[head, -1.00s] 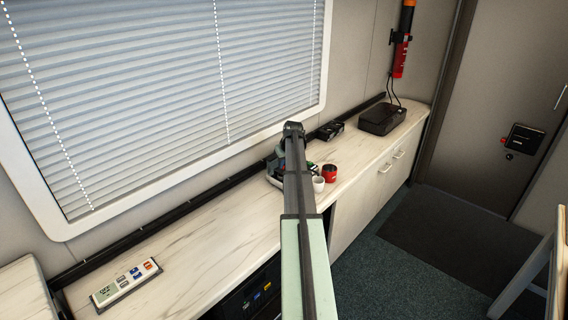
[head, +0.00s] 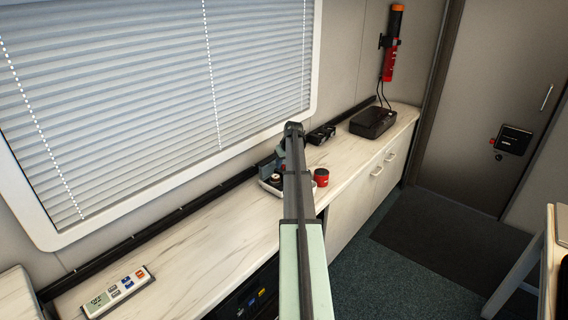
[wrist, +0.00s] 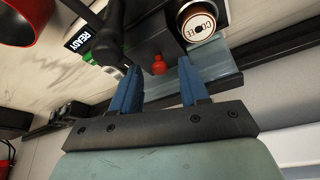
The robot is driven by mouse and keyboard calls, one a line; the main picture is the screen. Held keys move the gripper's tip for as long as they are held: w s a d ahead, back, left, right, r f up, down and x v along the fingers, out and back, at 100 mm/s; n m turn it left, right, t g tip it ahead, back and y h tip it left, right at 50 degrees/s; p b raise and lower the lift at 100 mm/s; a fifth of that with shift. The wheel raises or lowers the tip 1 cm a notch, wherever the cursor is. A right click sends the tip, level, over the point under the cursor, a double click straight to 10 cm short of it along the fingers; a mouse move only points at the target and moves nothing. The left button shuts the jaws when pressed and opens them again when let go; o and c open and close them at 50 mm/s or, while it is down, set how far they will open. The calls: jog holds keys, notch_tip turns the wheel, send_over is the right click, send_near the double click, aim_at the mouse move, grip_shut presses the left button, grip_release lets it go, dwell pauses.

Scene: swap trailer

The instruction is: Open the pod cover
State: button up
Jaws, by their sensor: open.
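My gripper (wrist: 160,65) is open in the wrist view, its two blue fingers apart. A small red knob (wrist: 159,66) shows between the fingertips, on a dark machine part (wrist: 150,42); I cannot tell whether they touch. I take this part to be the pod cover, but its edges are unclear. A round pod labelled as coffee (wrist: 198,24) sits just right of it. A "READY" label (wrist: 84,38) is on the left. In the head view my arm hides most of the machine and the gripper.
A red cup (head: 321,177) stands right of my arm, and a light tray (head: 268,187) shows left of it. A black box (head: 373,122) is farther along the counter. A white remote-like panel (head: 117,291) lies at the near left. The counter between (head: 190,250) is clear.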

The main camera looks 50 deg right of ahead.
jog(key=v, duration=1.4)
jog(key=shift+s+f, duration=0.1)
dwell(0.3)
